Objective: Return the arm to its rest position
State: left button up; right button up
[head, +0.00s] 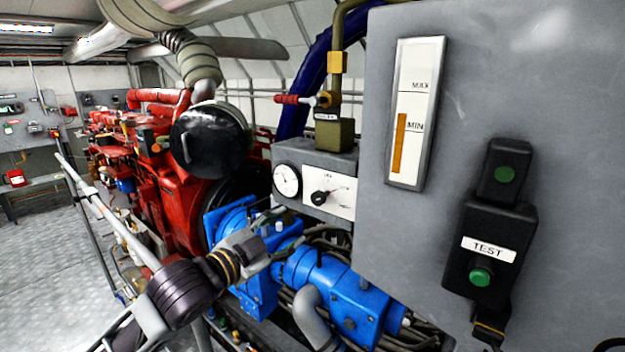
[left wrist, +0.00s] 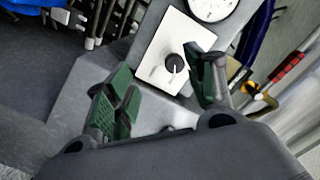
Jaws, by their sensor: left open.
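My left gripper (head: 268,241) is in front of the blue pump, below and left of a small grey control box (head: 315,158). It is open and empty. In the left wrist view its two green-padded fingers (left wrist: 160,92) stand apart, with the black rotary knob (left wrist: 175,64) on its white plate (left wrist: 152,62) between and beyond their tips. The knob also shows in the head view (head: 319,197), apart from the gripper. My left arm reaches in from the lower left. My right gripper is not in view.
A grey cabinet (head: 450,110) with a level gauge (head: 414,112) and a TEST button box (head: 488,250) fills the right. The red engine (head: 165,190) and blue pump (head: 335,290) stand close to the arm. A pale handrail (head: 110,215) runs at left, with open floor (head: 35,265) beyond.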

pick_arm(q)
jog(key=s+a+f+n+g+y, duration=0.1)
jog(key=a+f+n+y, duration=0.15)
jog(key=f, duration=0.45)
jog(key=s+a+f+n+g+y, duration=0.1)
jog(key=f+n, duration=0.2)
jog(key=f, duration=0.3)
jog(key=s+a+f+n+g+y, duration=0.35)
jog(key=s+a+f+g, duration=0.2)
jog(key=s+f, duration=0.6)
jog(key=s+a+f+n+g+y, duration=0.2)
jog(key=s+a+f+n+g, duration=0.3)
jog(key=s+f, duration=0.65)
notch_tip(320, 180, down, 34)
jog(key=s+a+f, duration=0.2)
jog(key=s+f, duration=0.8)
jog(key=s, duration=0.1)
jog(key=s+a+f, duration=0.2)
jog(key=s+f, duration=0.8)
jog(key=s, duration=0.2)
jog(key=shift+a+f+m+g, duration=0.25)
jog(key=shift+a+m+g, duration=0.15)
jog(key=shift+g, duration=0.05)
